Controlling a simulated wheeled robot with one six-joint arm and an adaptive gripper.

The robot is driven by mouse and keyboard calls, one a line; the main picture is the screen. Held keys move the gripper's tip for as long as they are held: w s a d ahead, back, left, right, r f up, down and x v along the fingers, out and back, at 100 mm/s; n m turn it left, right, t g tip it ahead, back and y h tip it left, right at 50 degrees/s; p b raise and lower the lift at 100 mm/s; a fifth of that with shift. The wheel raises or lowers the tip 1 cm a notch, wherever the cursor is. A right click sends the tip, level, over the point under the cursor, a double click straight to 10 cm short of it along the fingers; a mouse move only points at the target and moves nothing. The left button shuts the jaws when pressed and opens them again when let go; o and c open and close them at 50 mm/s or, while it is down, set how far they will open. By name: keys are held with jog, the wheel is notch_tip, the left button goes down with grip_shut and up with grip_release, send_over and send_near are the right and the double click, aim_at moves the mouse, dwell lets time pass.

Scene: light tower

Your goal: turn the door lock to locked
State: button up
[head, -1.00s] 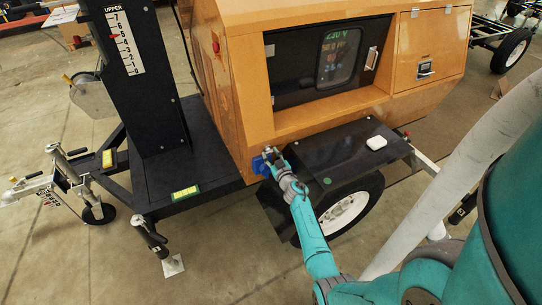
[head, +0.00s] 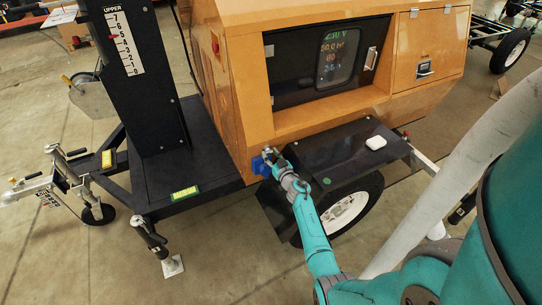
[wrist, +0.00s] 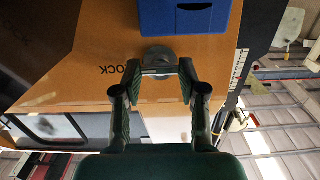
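The door lock (wrist: 158,55) is a small round grey metal piece with a crossbar, on the orange wall just below a blue box in the wrist view. My gripper (wrist: 160,70) has one finger on each side of the crossbar, and the fingertips appear to touch its ends. Upside-down lettering ending in "OCK" shows beside the lock. In the head view my gripper (head: 271,154) is at the lower corner of the orange cabinet (head: 305,128), and my gripper and wrist mostly hide the lock.
The blue box (wrist: 188,16) sits right beside the lock; it also shows in the head view (head: 260,166). The black fender (head: 335,155) lies close by my wrist, with a white item (head: 376,142) on it. The black mast (head: 141,75) stands at left.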

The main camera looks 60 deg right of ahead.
jog(key=o, duration=0.4)
jog(key=shift+o, duration=0.2)
jog(key=v, duration=1.2)
jog(key=s+a+r+n+t+y, duration=0.1)
jog(key=s+a, duration=0.2)
jog(key=a, duration=0.7)
jog(key=s+a+n+y, duration=0.1)
jog(key=s+a, duration=0.2)
jog(key=a, duration=0.7)
jog(key=s+a+r+t+y, duration=0.1)
jog(key=s+a+y, duration=0.15)
jog(key=a, duration=0.75)
jog(key=s+a+r+n+g+y, duration=0.1)
jog(key=s+a+r+n+y, duration=0.1)
jog(key=s+a+r, duration=0.5)
jog(key=s+a+r+n+g+y, duration=0.1)
jog(key=s+a+r, duration=0.5)
jog(key=s, duration=0.7)
jog(key=shift+s+a+r+n+y, duration=0.25)
jog(key=shift+a+r+n+y, duration=0.1)
jog(key=shift+r+n+y, duration=0.4)
